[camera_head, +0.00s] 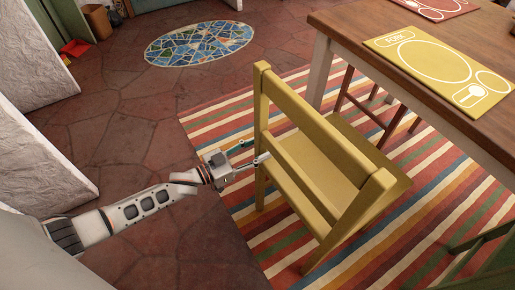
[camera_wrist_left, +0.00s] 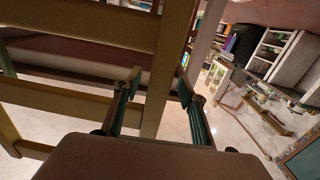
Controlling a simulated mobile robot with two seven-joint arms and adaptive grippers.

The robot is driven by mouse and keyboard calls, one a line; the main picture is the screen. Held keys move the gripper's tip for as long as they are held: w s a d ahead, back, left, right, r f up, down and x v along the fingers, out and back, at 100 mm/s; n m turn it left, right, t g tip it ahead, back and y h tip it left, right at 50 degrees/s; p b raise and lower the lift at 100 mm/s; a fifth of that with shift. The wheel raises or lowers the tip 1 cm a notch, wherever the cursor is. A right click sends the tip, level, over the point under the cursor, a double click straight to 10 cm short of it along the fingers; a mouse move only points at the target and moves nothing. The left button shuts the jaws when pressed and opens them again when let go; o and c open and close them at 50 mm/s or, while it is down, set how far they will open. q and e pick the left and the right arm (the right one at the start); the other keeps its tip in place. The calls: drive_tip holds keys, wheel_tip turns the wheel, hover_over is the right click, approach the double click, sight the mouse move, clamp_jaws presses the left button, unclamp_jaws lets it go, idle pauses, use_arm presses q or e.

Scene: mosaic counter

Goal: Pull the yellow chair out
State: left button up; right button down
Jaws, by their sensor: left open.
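The yellow chair (camera_head: 320,124) stands upright on the striped rug beside the wooden table in the head view, its slatted back toward my left arm. My left gripper (camera_head: 256,150) is open at the chair's near left back post, about level with the middle slat. In the left wrist view, the chair's upright post (camera_wrist_left: 166,60) passes between the two spread fingers of the left gripper (camera_wrist_left: 158,76). A gap shows beside the post, so the fingers are not shut on it. My right gripper is in neither view.
The table (camera_head: 350,32) stands right of the chair and bears a yellow placemat (camera_head: 440,60). A red-brown stool (camera_head: 352,105) stands under it. A green chair (camera_head: 478,240) is at lower right. Bare stone floor (camera_head: 150,120) lies left of the striped rug (camera_head: 225,110).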

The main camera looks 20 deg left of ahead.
use_arm(q)
drive_tip(key=v, duration=1.2)
drive_tip(key=shift+d, duration=0.1)
idle(0.4)
